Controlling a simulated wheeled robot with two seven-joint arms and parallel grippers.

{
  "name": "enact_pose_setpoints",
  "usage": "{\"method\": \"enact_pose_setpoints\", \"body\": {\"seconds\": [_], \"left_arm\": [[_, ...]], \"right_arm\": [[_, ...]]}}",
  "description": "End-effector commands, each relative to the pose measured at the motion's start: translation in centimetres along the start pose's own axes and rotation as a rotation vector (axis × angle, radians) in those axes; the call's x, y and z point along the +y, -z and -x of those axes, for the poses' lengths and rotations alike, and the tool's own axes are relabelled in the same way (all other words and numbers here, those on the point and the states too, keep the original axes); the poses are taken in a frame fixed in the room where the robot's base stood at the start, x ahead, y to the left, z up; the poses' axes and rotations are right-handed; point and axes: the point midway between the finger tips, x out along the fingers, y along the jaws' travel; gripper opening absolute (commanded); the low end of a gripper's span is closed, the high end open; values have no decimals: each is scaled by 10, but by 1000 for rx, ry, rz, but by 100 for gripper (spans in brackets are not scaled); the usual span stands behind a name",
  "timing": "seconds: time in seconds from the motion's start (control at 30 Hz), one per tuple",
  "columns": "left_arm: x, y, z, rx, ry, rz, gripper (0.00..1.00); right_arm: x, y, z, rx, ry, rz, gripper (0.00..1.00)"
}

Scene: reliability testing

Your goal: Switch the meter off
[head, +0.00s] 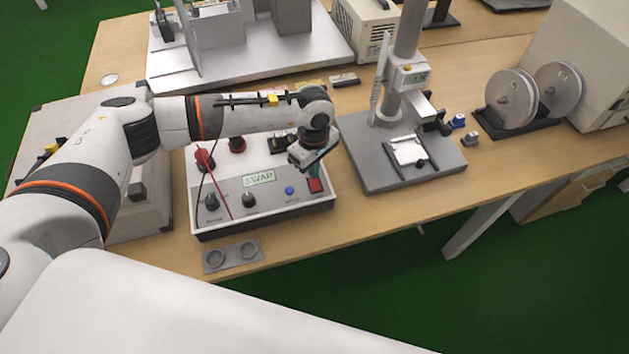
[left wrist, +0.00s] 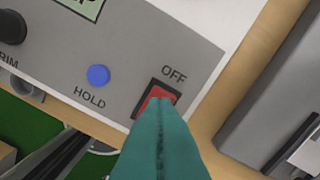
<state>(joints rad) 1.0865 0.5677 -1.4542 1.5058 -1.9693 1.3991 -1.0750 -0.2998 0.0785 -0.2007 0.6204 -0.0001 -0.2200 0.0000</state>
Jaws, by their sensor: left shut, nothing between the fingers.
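The meter (head: 270,211) is a white box with a grey sloped front panel, standing on the wooden table. Its display reads "SWAP" (head: 259,179). A red rocker switch (head: 315,186) sits at the panel's right end; in the left wrist view the red switch (left wrist: 158,95) has a black frame and the word "OFF" beside it. My left gripper (head: 316,166) is shut and empty, its teal fingertips (left wrist: 162,104) at the switch, covering its lower part. I cannot tell whether they touch it. My right gripper is not in view.
A blue button (left wrist: 98,75) marked "HOLD" and dark knobs (head: 249,200) are on the same panel. A grey stand (head: 400,160) is close on the right.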

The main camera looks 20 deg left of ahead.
Motion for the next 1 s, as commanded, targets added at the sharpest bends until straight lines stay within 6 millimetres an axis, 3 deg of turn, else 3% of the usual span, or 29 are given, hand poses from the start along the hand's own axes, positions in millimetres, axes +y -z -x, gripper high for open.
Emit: {"method": "enact_pose_setpoints", "body": {"seconds": [1.0], "left_arm": [[0,0,-16,0,0,0,0]], "right_arm": [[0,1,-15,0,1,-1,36]]}}
